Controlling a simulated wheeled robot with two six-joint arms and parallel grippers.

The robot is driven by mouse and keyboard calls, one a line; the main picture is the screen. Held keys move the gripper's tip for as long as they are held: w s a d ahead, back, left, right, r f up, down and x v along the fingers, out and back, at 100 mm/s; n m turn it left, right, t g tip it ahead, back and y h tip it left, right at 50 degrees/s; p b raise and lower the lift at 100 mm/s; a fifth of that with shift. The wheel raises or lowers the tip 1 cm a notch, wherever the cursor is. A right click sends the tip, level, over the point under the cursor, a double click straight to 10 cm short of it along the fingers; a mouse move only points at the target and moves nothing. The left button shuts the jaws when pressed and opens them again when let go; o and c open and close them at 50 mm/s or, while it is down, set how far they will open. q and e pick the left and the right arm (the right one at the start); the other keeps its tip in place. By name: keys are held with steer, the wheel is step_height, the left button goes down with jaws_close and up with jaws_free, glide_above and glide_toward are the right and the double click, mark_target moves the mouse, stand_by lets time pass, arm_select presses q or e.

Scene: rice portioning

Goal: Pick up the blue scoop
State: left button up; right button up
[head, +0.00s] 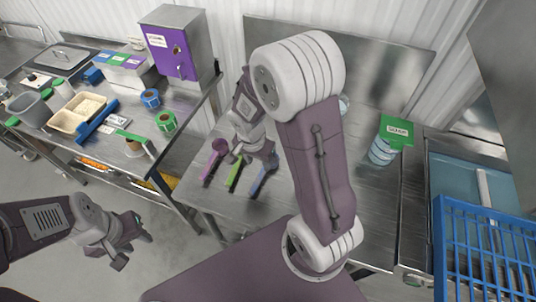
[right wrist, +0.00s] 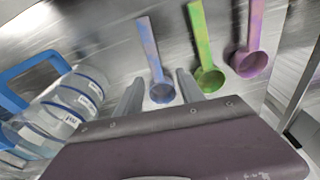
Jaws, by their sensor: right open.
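The blue scoop (head: 262,180) lies on the steel table at the right end of a row of scoops in the head view. The green scoop (head: 235,173) and the purple scoop (head: 214,158) lie to its left. In the right wrist view, the blue scoop (right wrist: 151,60) lies ahead of my open, empty right gripper (right wrist: 158,92), with its bowl roughly between the two fingertips. The green scoop (right wrist: 205,55) and the purple scoop (right wrist: 250,50) are to the right there. In the head view my right arm partly hides the table. My left gripper (head: 134,238) is open and empty over the floor at lower left.
Clear round containers (head: 382,151) stand by a green sign (head: 396,130) on the right of the table. A blue crate (head: 485,245) is at far right. The left bench holds tape rolls (head: 165,121), trays (head: 77,112) and a purple-doored cabinet (head: 172,50).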

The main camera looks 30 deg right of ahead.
mark_target(263, 171)
steer(key=f, duration=0.2)
steer(key=d+f, duration=0.1)
steer(key=f, duration=0.2)
steer(key=f+b, duration=0.1)
steer(key=f, duration=0.2)
steer(key=shift+d, duration=0.35)
steer(key=shift+w+d, duration=0.1)
steer(key=shift+w, duration=0.05)
jaws_close()
